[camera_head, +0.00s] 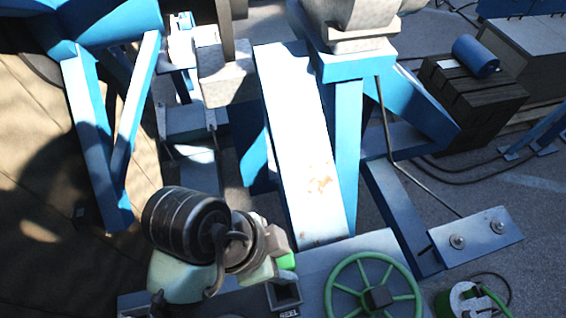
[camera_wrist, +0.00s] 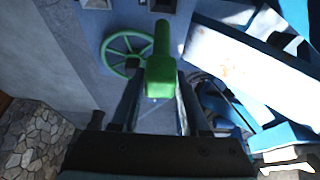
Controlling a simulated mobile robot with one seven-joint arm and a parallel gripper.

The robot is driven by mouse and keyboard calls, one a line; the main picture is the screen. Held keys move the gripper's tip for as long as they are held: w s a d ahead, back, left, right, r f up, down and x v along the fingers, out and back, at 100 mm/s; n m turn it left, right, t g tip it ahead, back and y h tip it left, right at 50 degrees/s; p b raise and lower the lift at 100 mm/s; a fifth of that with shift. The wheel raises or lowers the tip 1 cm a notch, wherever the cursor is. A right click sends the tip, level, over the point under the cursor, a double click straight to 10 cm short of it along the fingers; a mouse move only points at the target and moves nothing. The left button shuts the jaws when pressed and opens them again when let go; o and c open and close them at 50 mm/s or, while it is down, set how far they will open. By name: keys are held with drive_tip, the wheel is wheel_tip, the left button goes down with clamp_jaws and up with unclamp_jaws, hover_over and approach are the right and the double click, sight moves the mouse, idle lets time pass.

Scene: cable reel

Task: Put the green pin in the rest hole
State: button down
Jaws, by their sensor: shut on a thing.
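The green pin (camera_wrist: 161,76) is held between the fingers of my gripper (camera_wrist: 160,95) in the wrist view, with its narrow end pointing toward the top of the picture. In the head view, a small green part of the pin (camera_head: 286,261) shows beside my gripper (camera_head: 276,262); my wrist hides the rest. A dark square socket (camera_head: 286,294) lies just below it, with a label reading "REEL" on the front. I cannot tell which is the rest hole.
A green handwheel (camera_head: 374,297) lies on the grey-blue panel to the right of the socket; it also shows in the wrist view (camera_wrist: 108,57). A blue-and-white sloping beam (camera_head: 300,140) rises behind. A green-and-white canister (camera_head: 465,300) stands at the lower right.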

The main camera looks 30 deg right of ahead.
drive_tip(key=shift+r, duration=3.4)
